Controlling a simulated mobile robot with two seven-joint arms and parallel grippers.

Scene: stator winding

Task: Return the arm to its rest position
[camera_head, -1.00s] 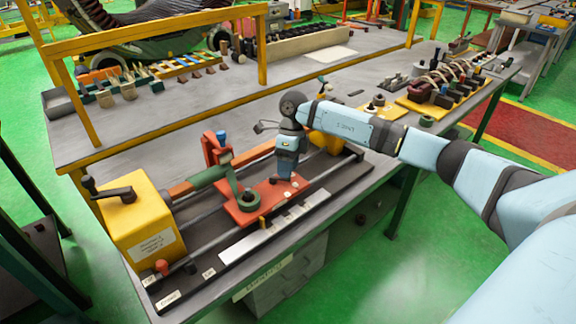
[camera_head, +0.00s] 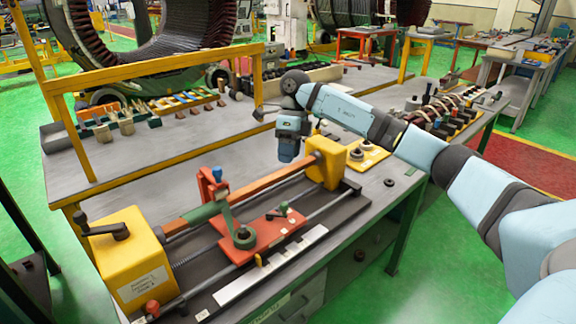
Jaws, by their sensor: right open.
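My right arm comes in from the right, light blue with dark joints. Its right gripper (camera_head: 288,156) hangs pointing down above the winding bench, behind the red carriage plate (camera_head: 262,236) and left of the yellow end block (camera_head: 325,164). Its fingers are small and partly hidden, and nothing shows between them. My left gripper is out of view.
A yellow crank box (camera_head: 128,262) stands at the fixture's left end, with rails running to the end block. A yellow frame bar (camera_head: 165,64) crosses behind. Small wooden and green parts (camera_head: 127,124) lie at the back left. Several coils (camera_head: 440,108) sit at the right.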

